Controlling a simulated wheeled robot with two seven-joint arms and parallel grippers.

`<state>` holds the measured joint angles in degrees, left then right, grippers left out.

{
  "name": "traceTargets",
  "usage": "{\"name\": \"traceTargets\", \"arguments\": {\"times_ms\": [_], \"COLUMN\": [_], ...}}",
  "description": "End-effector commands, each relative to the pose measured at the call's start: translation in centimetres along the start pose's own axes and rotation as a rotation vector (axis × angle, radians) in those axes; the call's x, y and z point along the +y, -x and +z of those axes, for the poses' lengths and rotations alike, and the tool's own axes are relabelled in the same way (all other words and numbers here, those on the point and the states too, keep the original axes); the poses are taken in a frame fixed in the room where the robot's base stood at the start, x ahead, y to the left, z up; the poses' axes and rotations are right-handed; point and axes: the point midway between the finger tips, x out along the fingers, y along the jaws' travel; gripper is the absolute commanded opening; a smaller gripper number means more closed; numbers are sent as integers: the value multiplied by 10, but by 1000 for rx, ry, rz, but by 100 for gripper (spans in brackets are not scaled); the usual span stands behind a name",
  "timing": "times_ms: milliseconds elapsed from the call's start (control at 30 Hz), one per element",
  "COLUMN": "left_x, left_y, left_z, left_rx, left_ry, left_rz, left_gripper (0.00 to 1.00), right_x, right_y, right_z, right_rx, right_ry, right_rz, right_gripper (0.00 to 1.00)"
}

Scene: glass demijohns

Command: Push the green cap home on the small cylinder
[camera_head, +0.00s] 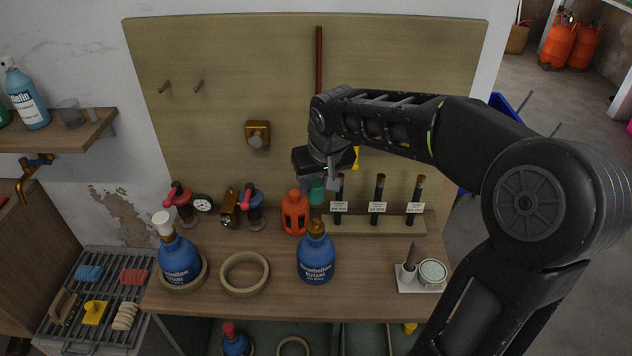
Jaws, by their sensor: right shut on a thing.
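A small blue cylinder (317,262) labelled butane stands upright near the front middle of the bench, with a brass neck on top. The green cap (317,192) is teal and shows just above and behind the cylinder's neck. My right gripper (319,184) comes down from above and is shut on the green cap, with a finger to each side of it. My left gripper is not in view.
A rack (370,225) with several dark tubes is to the right. A second blue cylinder (179,262) with a white cap sits in a ring at left. An empty ring (244,290) lies between.

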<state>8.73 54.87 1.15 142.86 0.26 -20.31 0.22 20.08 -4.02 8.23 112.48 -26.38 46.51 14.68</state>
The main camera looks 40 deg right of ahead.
Motion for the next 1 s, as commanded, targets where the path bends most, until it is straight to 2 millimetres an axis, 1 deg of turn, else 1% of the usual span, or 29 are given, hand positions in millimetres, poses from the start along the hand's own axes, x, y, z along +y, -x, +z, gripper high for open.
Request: {"name": "traceTargets", "arguments": {"times_ms": [367, 1000], "left_x": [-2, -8], "left_y": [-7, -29], "left_z": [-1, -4], "left_rx": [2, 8], "left_ry": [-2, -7], "left_rz": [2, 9], "left_gripper": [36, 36], "right_x": [0, 0], "right_y": [-11, -47], "right_z": [5, 20], "right_rx": [-1, -1], "right_ry": [0, 0], "right_rz": [0, 1], "right_gripper": [0, 0]}}
